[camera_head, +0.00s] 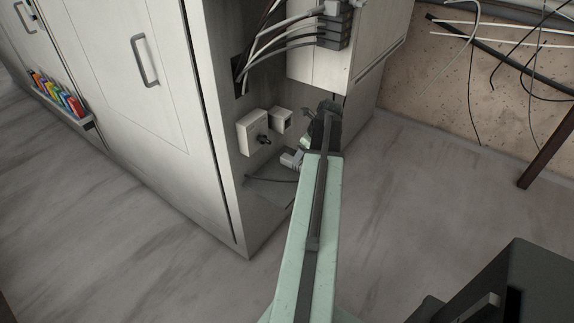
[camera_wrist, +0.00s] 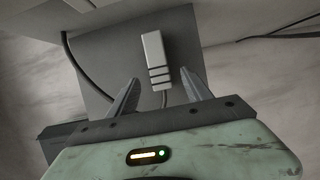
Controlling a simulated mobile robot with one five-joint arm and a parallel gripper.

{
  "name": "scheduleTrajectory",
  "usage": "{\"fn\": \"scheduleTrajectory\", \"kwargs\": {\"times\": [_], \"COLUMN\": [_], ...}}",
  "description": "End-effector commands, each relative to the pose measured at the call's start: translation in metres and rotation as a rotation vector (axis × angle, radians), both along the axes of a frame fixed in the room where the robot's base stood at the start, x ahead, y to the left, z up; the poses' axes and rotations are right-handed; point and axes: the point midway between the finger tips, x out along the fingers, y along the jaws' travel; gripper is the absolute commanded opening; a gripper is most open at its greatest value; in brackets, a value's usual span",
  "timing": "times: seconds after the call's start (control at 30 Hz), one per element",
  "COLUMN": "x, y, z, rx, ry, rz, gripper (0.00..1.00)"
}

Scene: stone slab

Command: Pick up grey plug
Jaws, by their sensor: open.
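The grey plug (camera_wrist: 156,60) is a pale block with dark bands and a cable at its near end. In the wrist view it lies on a grey plate (camera_wrist: 110,50), just beyond my gripper (camera_wrist: 157,88). My gripper's two fingers are open and apart, one on each side of the plug's line, with the banded end near the gap between them. In the head view the plug (camera_head: 291,159) sits low by the cabinet, left of my arm's end. My gripper's fingertips are largely hidden there behind my arm.
A white box with a black knob (camera_head: 252,134) and a smaller white box (camera_head: 281,119) are on the cabinet above the plug. Cables hang from a dark connector block (camera_head: 334,25) higher up.

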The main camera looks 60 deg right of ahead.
Motion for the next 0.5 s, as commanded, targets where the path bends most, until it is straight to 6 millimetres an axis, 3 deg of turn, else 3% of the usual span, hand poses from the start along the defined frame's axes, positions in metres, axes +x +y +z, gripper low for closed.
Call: {"fn": "scheduleTrajectory", "kwargs": {"times": [0.03, 0.23, 0.5], "x": [0.002, 0.006, 0.022], "y": [0.0, 0.001, 0.002], "z": [-0.009, -0.016, -0.057], "rx": [0.0, 0.0, 0.0], "ry": [0.0, 0.0, 0.0], "rz": [0.001, 0.003, 0.006], "gripper": [0.58, 0.58, 0.58]}}
